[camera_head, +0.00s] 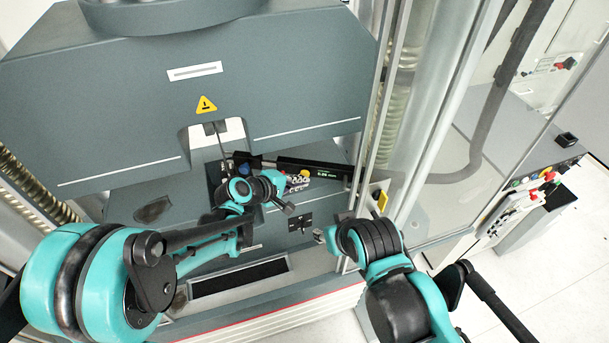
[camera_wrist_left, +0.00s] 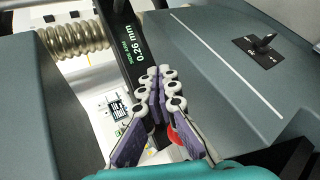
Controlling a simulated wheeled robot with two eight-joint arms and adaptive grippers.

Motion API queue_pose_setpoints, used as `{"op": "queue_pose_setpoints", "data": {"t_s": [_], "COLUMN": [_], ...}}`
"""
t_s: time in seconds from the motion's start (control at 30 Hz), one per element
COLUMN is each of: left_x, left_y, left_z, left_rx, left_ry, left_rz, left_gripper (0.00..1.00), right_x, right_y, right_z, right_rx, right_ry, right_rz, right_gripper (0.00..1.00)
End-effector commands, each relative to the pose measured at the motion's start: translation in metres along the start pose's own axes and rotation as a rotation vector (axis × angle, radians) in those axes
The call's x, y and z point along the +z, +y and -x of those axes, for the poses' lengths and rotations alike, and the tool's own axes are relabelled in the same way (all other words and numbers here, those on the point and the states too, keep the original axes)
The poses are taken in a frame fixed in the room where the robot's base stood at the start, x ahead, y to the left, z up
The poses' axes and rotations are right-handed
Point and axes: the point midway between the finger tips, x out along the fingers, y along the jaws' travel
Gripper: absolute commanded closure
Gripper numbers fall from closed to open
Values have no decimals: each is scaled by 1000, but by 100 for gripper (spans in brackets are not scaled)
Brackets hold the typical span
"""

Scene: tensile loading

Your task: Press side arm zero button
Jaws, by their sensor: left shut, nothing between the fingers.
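The side arm (camera_head: 318,169) is a slim black bar with a lit green readout. It shows in the left wrist view (camera_wrist_left: 134,45), reading 0.26 mm with smaller green text beside it. I cannot make out a separate zero button. My left gripper (camera_wrist_left: 160,73) is shut and empty. Its fingertips appear just right of the readout in the left wrist view; I cannot tell whether they touch the bar. In the head view the left hand (camera_head: 268,186) is just below and left of the bar. My right gripper (camera_head: 318,236) is low, near the frame edge; its finger opening is unclear.
A white panel with coloured knobs (camera_head: 298,182) sits below the bar, and a red button (camera_wrist_left: 173,135) shows behind my fingers. A black lever plate (camera_head: 300,222) is on the machine's base. A clear guard with metal posts (camera_head: 385,110) stands at the right.

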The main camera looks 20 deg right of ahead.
Motion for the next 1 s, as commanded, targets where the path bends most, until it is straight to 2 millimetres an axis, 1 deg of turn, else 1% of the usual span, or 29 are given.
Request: {"op": "queue_pose_setpoints", "data": {"t_s": [1.0], "left_x": [-5], "left_y": [5], "left_z": [-7], "left_rx": [0], "left_ry": [0], "left_rz": [0], "left_gripper": [100], "right_x": [2], "right_y": [0], "right_z": [-2], "right_rx": [0], "right_ry": [0], "right_rz": [0], "right_gripper": [60]}}
